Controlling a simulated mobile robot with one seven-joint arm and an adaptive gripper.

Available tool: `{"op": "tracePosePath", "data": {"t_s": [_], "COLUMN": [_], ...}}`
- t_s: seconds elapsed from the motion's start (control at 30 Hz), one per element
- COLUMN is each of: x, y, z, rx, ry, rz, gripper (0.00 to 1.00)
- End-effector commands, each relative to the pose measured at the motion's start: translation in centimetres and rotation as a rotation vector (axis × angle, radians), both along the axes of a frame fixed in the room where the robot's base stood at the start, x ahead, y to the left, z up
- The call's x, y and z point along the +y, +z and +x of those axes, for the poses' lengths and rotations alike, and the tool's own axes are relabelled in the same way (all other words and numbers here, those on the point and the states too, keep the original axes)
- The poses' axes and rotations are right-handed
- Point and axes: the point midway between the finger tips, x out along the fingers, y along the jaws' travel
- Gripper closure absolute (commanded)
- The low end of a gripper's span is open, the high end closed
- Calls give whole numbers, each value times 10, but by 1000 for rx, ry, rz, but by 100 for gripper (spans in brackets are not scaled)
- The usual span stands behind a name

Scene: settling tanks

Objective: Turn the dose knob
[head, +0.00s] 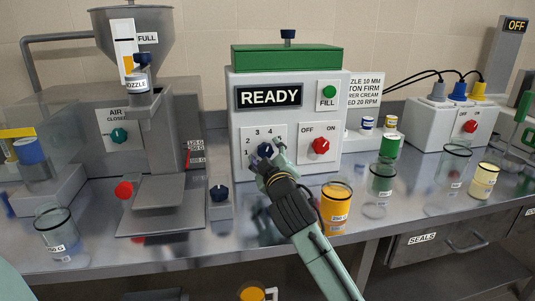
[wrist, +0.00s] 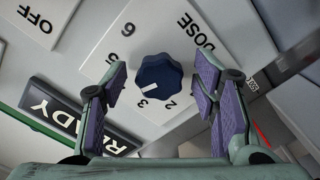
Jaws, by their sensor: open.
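The dose knob (wrist: 162,72) is dark blue with a scalloped edge and sits on a white dial panel. Its white pointer mark faces the 3 in the wrist view. In the head view the knob (head: 264,150) is partly hidden by my gripper (head: 268,158), which is at the front of the white machine marked READY. In the wrist view my gripper (wrist: 161,80) is open, with one purple-padded finger on each side of the knob. Gaps show between both pads and the knob.
A red OFF/ON switch (head: 321,145) is close to the right of the knob, with a green FILL button (head: 329,91) above. An orange-filled beaker (head: 336,203) stands near my arm. A small box with a blue knob (head: 219,194) stands to the left.

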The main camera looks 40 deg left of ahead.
Motion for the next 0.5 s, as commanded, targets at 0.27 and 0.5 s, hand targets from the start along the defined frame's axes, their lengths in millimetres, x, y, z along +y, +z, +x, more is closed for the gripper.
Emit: {"op": "tracePosePath", "data": {"t_s": [0.27, 0.5], "x": [0, 0], "y": [0, 0], "z": [0, 0], "rx": [0, 0], "ry": [0, 0], "rz": [0, 0], "gripper": [57, 73]}}
